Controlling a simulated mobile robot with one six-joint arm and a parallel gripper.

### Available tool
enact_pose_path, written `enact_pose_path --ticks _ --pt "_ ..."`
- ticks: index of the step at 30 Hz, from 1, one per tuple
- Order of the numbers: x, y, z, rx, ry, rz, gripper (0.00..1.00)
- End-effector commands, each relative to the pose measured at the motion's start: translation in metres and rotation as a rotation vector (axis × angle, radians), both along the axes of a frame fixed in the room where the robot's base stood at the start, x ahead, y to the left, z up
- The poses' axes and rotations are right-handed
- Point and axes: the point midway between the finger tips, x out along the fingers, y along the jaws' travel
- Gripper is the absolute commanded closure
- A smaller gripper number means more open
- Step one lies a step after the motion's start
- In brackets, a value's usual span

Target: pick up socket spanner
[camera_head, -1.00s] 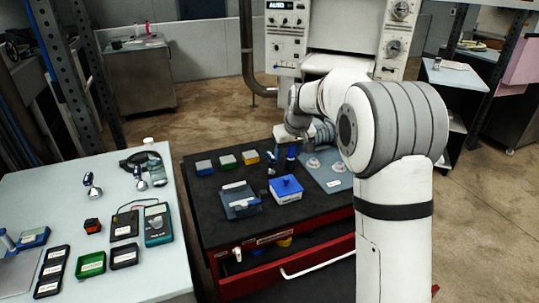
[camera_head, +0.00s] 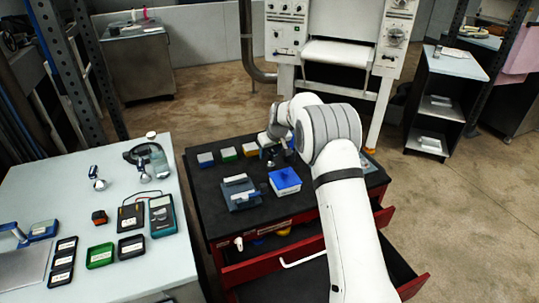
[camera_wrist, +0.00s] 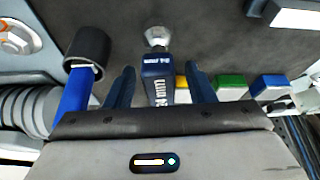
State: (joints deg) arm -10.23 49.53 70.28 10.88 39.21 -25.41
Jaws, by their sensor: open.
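In the wrist view, a dark blue tool with white lettering and a round shiny metal head (camera_wrist: 157,65) lies between the two fingers of my gripper (camera_wrist: 160,76). It looks like the socket spanner. The gripper is open, one dark finger on each side, and I see a gap at both sides of the tool. Whether the tool is below the fingertips or level with them I cannot tell. In the head view my wrist is over the far part of the black cart top (camera_head: 215,195), and my arm hides most of the tool area.
A blue-handled tool with a black cylindrical head (camera_wrist: 87,48) is close left of the fingers. Yellow, green (camera_wrist: 230,84) and blue boxes are at right. A blue-lidded box (camera_head: 285,181) and a dark blue case (camera_head: 240,192) are on the cart. Its red drawers stand partly open.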

Motion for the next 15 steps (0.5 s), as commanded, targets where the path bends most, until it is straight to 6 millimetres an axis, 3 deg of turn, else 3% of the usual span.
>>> enact_pose_path --ticks 9,15 --pt "0.0016 0.0018 -0.0056 0.001 0.000 0.000 0.52" --pt "0.0014 0.0020 -0.0054 0.000 0.000 0.001 0.68"
